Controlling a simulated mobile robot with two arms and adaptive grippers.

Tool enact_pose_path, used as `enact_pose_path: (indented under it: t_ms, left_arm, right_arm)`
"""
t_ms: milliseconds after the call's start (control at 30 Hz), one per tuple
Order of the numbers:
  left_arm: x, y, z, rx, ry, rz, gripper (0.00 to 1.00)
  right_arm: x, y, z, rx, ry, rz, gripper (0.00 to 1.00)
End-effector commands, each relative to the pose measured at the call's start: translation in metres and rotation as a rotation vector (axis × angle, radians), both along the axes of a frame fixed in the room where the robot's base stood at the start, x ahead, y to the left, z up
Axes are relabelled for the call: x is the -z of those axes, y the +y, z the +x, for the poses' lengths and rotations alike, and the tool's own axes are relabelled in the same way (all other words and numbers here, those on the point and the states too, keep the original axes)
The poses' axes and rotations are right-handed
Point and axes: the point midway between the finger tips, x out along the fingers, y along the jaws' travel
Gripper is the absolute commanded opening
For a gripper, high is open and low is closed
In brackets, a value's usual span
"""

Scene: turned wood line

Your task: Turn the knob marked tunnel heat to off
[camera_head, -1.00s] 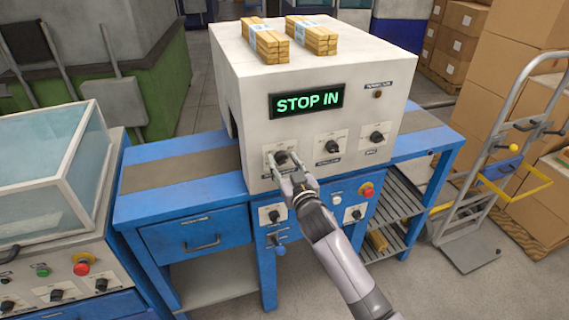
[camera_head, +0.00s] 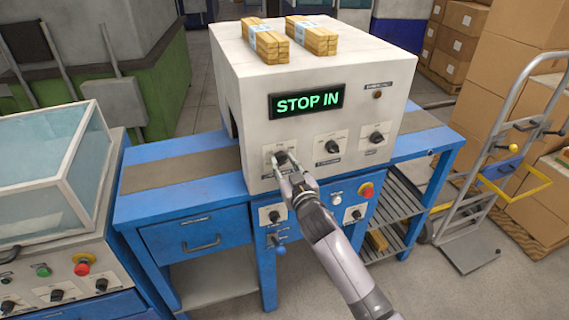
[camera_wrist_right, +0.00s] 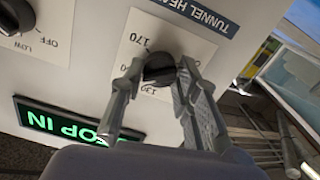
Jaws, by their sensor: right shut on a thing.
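The tunnel heat knob (camera_wrist_right: 160,68) is black and sits on a white plate labelled TUNNEL HEAT, with 170 and 130 among its readable marks. In the head view this knob (camera_head: 281,157) is the left one of three on the front of the white tunnel machine (camera_head: 330,80). My right gripper (camera_head: 285,164) is shut on the knob, one finger on each side. The right gripper's fingers (camera_wrist_right: 155,78) hide part of the dial, and the OFF mark for this knob cannot be made out. My left gripper is not in view.
Two other knobs (camera_head: 327,147) (camera_head: 376,138) sit to the right. A green display (camera_head: 307,101) above reads STOP IN. A red button (camera_head: 366,190) is on the blue bench (camera_head: 205,235) below. A hand truck (camera_head: 490,175) stands at the right.

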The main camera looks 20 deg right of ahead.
Motion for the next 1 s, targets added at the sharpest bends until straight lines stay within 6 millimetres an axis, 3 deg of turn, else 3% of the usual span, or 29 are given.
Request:
enact_pose_path:
  t_ms: [1000]
  left_arm:
    - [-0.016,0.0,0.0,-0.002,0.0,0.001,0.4]
  right_arm:
    - [0.0,0.0,0.0,-0.001,-0.03,-0.928,0.01]
